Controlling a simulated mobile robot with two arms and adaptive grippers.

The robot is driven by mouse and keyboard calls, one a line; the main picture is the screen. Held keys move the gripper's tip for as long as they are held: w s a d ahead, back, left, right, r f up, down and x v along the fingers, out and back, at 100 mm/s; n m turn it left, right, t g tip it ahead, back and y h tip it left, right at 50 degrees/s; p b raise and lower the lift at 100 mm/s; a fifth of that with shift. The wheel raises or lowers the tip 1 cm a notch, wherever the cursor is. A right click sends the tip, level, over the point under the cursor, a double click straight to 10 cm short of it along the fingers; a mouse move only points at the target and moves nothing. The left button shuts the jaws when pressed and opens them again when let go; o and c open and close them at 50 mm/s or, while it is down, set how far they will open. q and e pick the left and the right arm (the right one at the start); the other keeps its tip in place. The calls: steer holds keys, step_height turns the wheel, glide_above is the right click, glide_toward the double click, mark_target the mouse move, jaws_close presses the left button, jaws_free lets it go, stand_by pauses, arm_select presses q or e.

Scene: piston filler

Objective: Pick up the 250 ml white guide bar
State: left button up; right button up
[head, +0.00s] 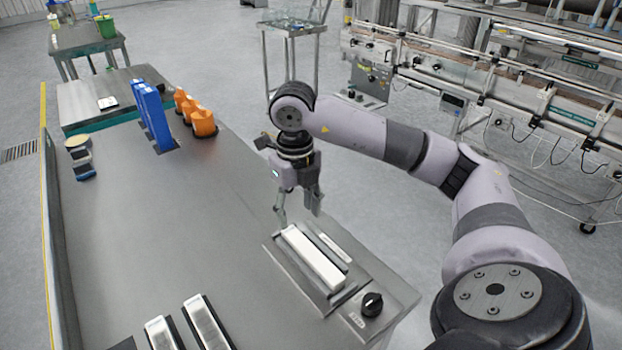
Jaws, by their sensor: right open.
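A long white bar (313,258) lies in a dark grey holder (283,266) near the right edge of the grey table. Two more white-topped bars, one on the left (160,334) and one on the right (206,322), lie in dark slots at the bottom of the head view, partly cut off. I cannot read any size mark, so I cannot tell which is the 250 ml guide bar. My right gripper (297,208) points down, open and empty, near the far end of the long white bar, apparently above it. My left gripper is out of view.
A black knob (372,304) stands right of the holder, and a thin pale strip (336,248) lies beside the bar. Blue upright parts (152,118) and orange parts (203,122) stand farther back. The table's middle (170,220) is clear. A conveyor machine (480,85) stands beyond.

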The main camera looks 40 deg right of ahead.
mark_target(296, 236)
steer(key=f, duration=0.2)
steer(key=f+p, duration=0.1)
steer(key=f, duration=0.4)
steer(key=shift+w+a+f, duration=0.1)
steer(key=shift+w+f, duration=0.1)
steer(key=shift+w, duration=0.15)
steer(key=shift+c, duration=0.2)
jaws_close()
